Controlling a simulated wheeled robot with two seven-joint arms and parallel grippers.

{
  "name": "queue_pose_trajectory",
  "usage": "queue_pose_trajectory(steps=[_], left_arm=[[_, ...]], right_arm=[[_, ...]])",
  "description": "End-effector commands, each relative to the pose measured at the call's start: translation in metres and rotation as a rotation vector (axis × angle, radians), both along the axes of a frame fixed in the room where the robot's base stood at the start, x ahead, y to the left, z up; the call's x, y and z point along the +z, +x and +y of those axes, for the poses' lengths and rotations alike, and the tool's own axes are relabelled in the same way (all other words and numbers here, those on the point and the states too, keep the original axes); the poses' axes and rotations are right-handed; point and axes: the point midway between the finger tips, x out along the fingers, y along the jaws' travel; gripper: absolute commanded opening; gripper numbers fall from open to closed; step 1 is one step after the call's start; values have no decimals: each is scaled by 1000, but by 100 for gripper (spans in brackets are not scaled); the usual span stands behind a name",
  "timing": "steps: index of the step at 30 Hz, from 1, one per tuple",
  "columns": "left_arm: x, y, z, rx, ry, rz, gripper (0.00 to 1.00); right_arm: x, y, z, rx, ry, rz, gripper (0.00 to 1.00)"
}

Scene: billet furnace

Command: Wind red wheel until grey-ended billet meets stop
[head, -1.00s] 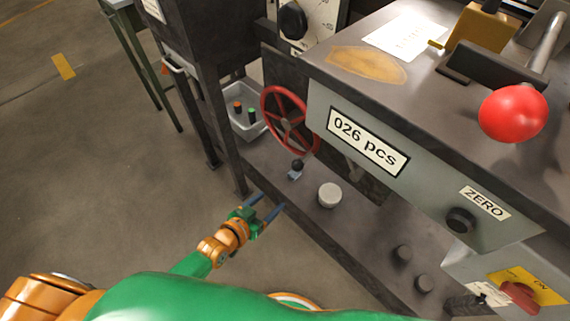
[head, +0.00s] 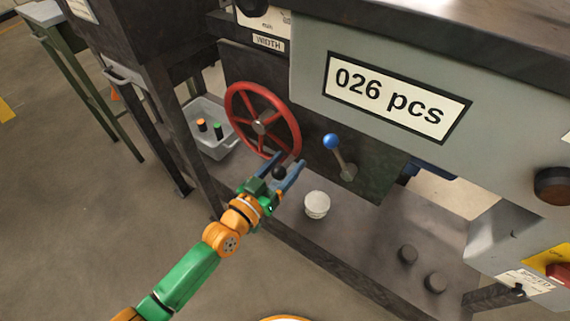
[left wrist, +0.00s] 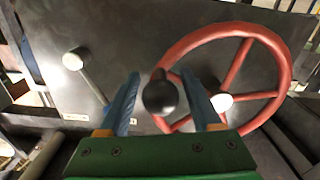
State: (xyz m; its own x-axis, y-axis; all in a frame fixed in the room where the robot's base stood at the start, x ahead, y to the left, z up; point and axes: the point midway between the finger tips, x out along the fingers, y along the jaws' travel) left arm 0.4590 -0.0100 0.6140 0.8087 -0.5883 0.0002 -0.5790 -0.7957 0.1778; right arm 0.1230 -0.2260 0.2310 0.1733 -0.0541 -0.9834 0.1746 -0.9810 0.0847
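The red wheel (head: 261,126) stands upright on the dark machine front in the head view, and its rim and spokes fill the right of the left wrist view (left wrist: 281,95). A black ball knob (head: 279,172) is at the wheel's lower edge. My left gripper (head: 290,160) is open, with its blue fingers either side of the knob. In the left wrist view the knob (left wrist: 160,95) sits between the fingers, with gaps on both sides. I cannot make out a grey-ended billet or a stop. My right gripper is out of view.
A blue-knobbed lever (head: 331,142) stands right of the wheel. A pale round cap (head: 317,204) is on the lower ledge. A grey bin (head: 190,112) with orange-topped and green-topped pieces is behind left. A counter (head: 396,97) reads 026 pcs. Open floor lies at left.

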Motion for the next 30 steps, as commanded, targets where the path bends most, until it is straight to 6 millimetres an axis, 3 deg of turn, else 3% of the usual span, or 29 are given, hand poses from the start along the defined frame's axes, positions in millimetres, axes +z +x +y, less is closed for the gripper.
queue_pose_trajectory(steps=[1, 6, 7, 30], left_arm=[[0, 0, 0, 0, 0, 0, 48], [0, 0, 0, 0, 0, 0, 2], [0, 0, 0, 0, 0, 0, 0], [-1, 0, 0, 0, 1, 2, 0]], right_arm=[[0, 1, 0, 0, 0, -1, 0], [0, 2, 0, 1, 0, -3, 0], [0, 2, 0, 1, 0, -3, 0], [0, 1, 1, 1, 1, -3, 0]])
